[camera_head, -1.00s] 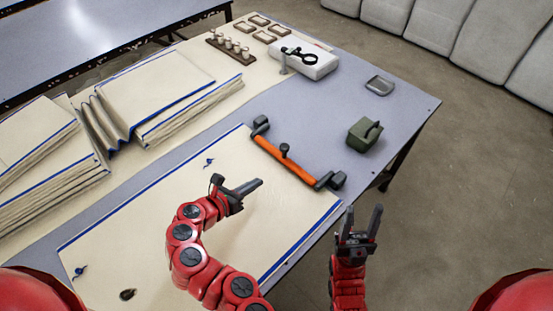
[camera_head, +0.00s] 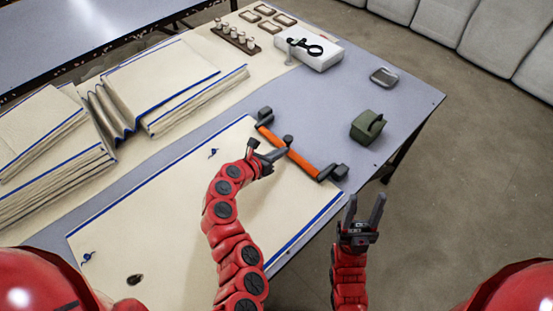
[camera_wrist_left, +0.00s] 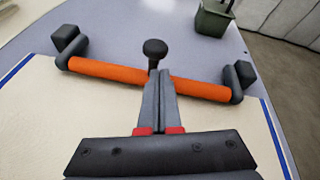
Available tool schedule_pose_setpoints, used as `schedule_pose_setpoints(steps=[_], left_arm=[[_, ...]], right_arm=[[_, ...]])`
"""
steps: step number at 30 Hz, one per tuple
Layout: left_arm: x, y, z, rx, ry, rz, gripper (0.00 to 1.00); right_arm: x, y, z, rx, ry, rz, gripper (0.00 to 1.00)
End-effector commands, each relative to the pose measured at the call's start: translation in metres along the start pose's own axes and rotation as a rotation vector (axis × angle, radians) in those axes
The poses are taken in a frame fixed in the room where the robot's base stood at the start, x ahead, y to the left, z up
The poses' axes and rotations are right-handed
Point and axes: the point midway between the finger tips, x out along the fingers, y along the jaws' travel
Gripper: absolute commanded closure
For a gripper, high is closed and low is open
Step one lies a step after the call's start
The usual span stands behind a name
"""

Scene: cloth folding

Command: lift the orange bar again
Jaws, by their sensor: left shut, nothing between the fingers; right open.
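The orange bar (camera_head: 304,163) lies across the far right edge of the cream cloth (camera_head: 150,215), with dark grey brackets at both ends and a black knob (camera_head: 288,140) at its middle. In the left wrist view the bar (camera_wrist_left: 105,70) runs across the picture behind the fingers, with the knob (camera_wrist_left: 155,47) just beyond the tips. My left gripper (camera_head: 286,151) is shut and empty, its tips at the middle of the bar near the knob. Whether they touch it I cannot tell. My right gripper (camera_head: 365,208) is open and empty, off the table's near right edge.
A green box (camera_head: 367,127) and a grey dish (camera_head: 384,77) stand on the table to the right. A white case (camera_head: 309,55) and a rack of small pegs (camera_head: 236,40) are at the back. Folded cloth stacks (camera_head: 45,140) fill the left.

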Motion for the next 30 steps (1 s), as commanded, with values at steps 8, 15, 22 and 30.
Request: schedule_pose_setpoints(steps=[8,15,22,30], left_arm=[[0.002,0.0,0.005,-0.002,0.001,0.0,1.0],[0.001,0.0,0.006,-0.001,0.004,0.0,1.0],[-0.002,-0.001,0.015,0.002,0.04,0.011,1.0],[-0.002,0.0,0.016,0.004,0.07,0.02,1.0]], right_arm=[[0.002,0.0,0.0,0.0,0.0,0.0,0.5],[0.004,0.0,-0.001,0.0,0.0,0.0,0.5],[0.025,0.001,-0.004,0.0,0.0,0.0,0.5],[0.037,0.002,-0.006,0.0,0.0,0.0,0.5]])
